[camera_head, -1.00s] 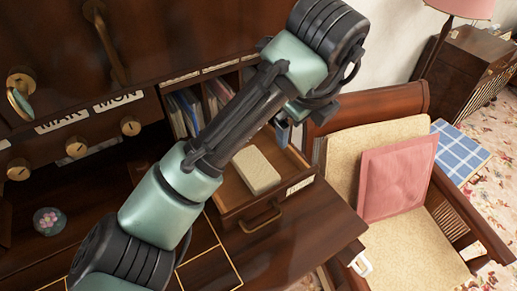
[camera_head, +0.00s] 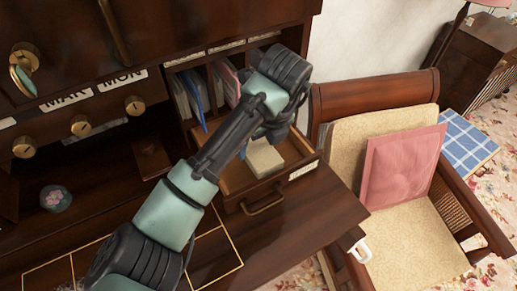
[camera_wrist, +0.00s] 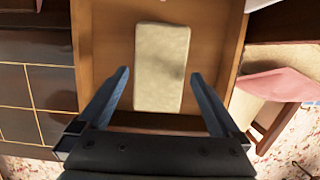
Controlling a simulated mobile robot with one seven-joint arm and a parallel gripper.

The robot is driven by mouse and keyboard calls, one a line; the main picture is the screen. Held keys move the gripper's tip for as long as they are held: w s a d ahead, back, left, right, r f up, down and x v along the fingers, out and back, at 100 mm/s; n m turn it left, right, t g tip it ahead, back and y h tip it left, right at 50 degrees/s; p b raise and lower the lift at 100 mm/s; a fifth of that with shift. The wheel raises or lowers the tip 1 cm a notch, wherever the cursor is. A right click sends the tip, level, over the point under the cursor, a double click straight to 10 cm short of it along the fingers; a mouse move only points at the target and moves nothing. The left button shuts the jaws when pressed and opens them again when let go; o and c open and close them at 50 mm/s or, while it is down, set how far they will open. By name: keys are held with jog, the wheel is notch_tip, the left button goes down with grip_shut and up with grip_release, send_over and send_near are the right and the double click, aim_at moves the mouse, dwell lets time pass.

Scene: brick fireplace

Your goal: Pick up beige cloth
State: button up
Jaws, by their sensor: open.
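The beige cloth (camera_head: 265,158) is a folded, rectangular block lying in an open wooden drawer (camera_head: 233,203) of the desk. In the wrist view the cloth (camera_wrist: 161,66) lies flat, ahead of and between my fingers, with a soft shadow on its right side. My gripper (camera_wrist: 158,85) is open and empty, its two dark fingers over the drawer on either side of the cloth's near end. I see no contact with the cloth. In the head view my arm hides the gripper's fingers and part of the drawer.
Books (camera_head: 205,90) fill the cubby behind. An armchair (camera_head: 345,93) with a pink cushion (camera_head: 402,165) stands to the right. A round flowered object (camera_head: 56,198) sits on the desk at left. A white hook-like item (camera_head: 362,250) is at the desk's right corner.

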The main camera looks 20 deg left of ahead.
aim_at(263, 154)
jog(key=shift+x, duration=1.2)
jog(key=c, duration=1.1)
jog(key=shift+c, duration=0.2)
jog(key=shift+d+r, duration=0.1)
jog(key=shift+r, duration=0.05)
jog(key=shift+r+b, duration=0.15)
jog(key=shift+b, duration=0.25)
jog(key=v, duration=0.3)
jog(key=b+v, duration=0.1)
jog(key=v, duration=0.2)
jog(key=shift+w+r, duration=0.15)
jog(key=shift+r, duration=0.25)
jog(key=s+d+p, duration=0.1)
jog(key=s+d, duration=1)
jog(key=d, duration=0.3)
jog(key=shift+s+d, duration=0.25)
jog(key=shift+s, duration=0.05)
